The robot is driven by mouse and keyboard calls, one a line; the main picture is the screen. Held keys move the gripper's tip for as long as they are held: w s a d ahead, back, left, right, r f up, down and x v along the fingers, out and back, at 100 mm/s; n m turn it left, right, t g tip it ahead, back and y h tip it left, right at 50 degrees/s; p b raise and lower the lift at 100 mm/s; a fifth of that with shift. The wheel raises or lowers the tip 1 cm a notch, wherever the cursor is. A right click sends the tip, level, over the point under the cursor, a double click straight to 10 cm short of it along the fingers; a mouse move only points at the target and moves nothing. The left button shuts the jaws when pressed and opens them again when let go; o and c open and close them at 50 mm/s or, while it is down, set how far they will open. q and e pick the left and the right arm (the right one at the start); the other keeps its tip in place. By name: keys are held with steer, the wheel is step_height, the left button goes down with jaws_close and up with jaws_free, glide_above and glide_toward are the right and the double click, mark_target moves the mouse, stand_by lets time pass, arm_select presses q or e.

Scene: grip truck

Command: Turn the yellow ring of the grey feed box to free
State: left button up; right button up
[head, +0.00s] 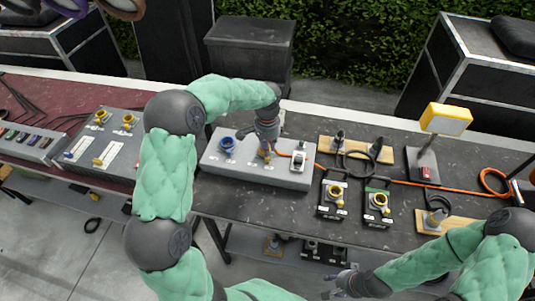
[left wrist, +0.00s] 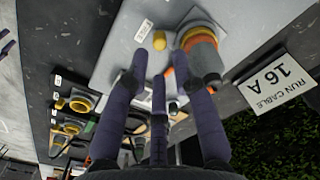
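The grey feed box (head: 235,172) lies on the dark bench in the middle of the head view. Its yellow ring (head: 265,153) shows just below my left gripper (head: 268,138), partly hidden by it. In the left wrist view the ring (left wrist: 198,36) surrounds a grey plug, close to the right fingertip. A small yellow knob (left wrist: 159,40) is beside it. My left gripper (left wrist: 172,60) has its purple fingers spread, with nothing clearly held between them. Whether a finger touches the ring I cannot tell. My right gripper (head: 343,283) is open and empty at the bottom of the head view.
An orange cable (head: 400,183) runs right along the bench. Two black boxes with yellow rings (head: 333,195) (head: 378,203) and a yellow lamp (head: 446,118) stand to the right.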

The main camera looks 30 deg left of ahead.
arm_select(q)
step_height(320, 180, up, 7)
steer(key=shift+f, duration=0.15)
stand_by(0.5)
